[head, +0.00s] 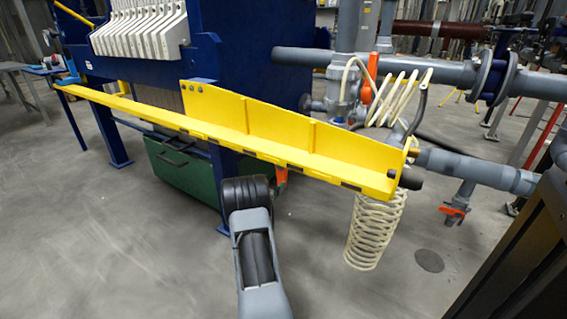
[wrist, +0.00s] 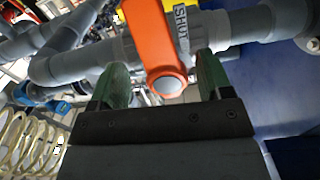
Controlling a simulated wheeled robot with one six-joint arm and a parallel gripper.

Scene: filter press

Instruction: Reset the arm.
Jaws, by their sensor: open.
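My gripper (wrist: 163,78) shows in the wrist view as two green fingers on a dark bar. The fingers stand apart with a clear gap. An orange valve handle (wrist: 154,40) appears in that gap, its round grey pivot cap low between the fingers. I cannot tell whether it lies between them or beyond, and no contact is visible. A grey label reading "SHUT" (wrist: 182,22) is beside the handle. In the head view, my grey and black arm rises from the bottom centre to just below the yellow rail (head: 240,146). My gripper is not visible there.
Grey pipes (head: 300,57) and a coiled cream hose (head: 376,228) are on the right. An orange handle (head: 371,78) stands behind the rail. A blue press frame (head: 250,55) and a green bin (head: 185,172) are behind the rail. Open floor (head: 90,230) lies left.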

